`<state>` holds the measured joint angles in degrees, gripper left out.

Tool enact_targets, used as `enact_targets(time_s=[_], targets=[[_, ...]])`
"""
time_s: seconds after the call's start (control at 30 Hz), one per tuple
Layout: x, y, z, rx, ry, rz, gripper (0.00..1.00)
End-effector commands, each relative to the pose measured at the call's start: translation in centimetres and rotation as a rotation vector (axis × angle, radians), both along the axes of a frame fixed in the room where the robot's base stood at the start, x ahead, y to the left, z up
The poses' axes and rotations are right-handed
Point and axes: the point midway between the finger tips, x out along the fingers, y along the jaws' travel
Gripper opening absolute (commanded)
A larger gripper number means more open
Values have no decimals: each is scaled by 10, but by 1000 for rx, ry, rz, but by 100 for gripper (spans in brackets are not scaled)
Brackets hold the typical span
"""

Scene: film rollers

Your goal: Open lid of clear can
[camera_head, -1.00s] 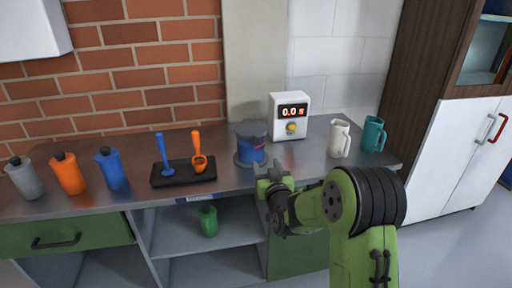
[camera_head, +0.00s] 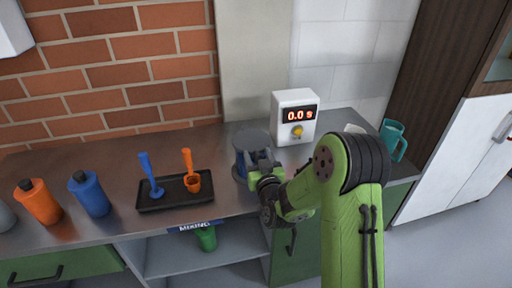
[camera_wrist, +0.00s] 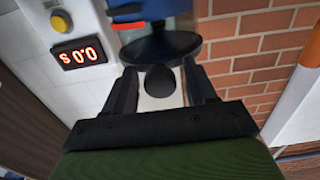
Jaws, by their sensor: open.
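The clear can (camera_head: 242,166), blue inside, stands on the counter left of the timer, partly hidden by my gripper. Its dark round lid (camera_head: 252,139) is on top. In the wrist view the lid (camera_wrist: 160,46) shows as a dark disc, with the blue can (camera_wrist: 140,12) beyond it. A dark rounded knob (camera_wrist: 160,81) sits on the lid's near side. My gripper (camera_head: 264,166) is at the can. In the wrist view its two fingers (camera_wrist: 162,76) are apart, one on each side of the knob. Small gaps show, so it appears not gripped.
A white timer box (camera_head: 294,115) reading 0.0 s stands just right of the can. A black tray (camera_head: 175,192) with blue and orange scoops lies to the left, beside blue (camera_head: 90,194) and orange (camera_head: 40,202) bottles. A teal mug (camera_head: 393,138) is at right.

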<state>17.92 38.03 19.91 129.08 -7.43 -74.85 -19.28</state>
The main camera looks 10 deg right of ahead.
Motion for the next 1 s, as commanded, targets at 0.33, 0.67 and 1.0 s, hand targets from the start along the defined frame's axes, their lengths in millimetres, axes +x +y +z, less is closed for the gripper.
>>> enact_targets(time_s=[0.33,0.67,1.0], targets=[[0,0,0,0,0,0,36],[0,0,0,0,-1,0,0],[0,0,6,-2,17,1,0]])
